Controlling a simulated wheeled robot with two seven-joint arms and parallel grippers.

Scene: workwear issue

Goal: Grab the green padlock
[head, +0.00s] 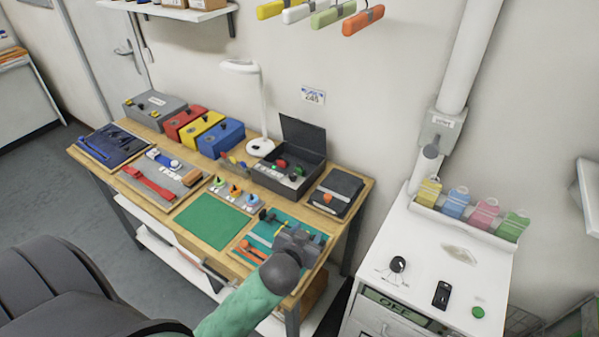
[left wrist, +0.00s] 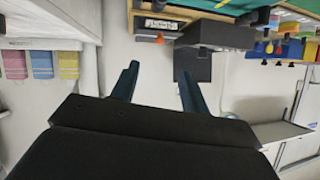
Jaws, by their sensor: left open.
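A small green item (head: 299,171) shows in the open black box (head: 262,179) at the back right of the wooden bench. It may be the green padlock, but it is too small to tell. A red item (head: 281,163) is beside it. My left gripper (head: 304,240) is over the teal mat at the bench's front right, in front of the box and apart from it. In the left wrist view my gripper (left wrist: 157,85) is open, with nothing between its fingers. My right gripper is not in view.
The teal mat (head: 291,223) holds several tools. A dark case (head: 335,190) lies right of the box. A lamp (head: 261,145) and red, yellow and blue (head: 222,138) boxes stand behind. A plain green mat (head: 211,221) is clear. A white cabinet (head: 455,270) stands at right.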

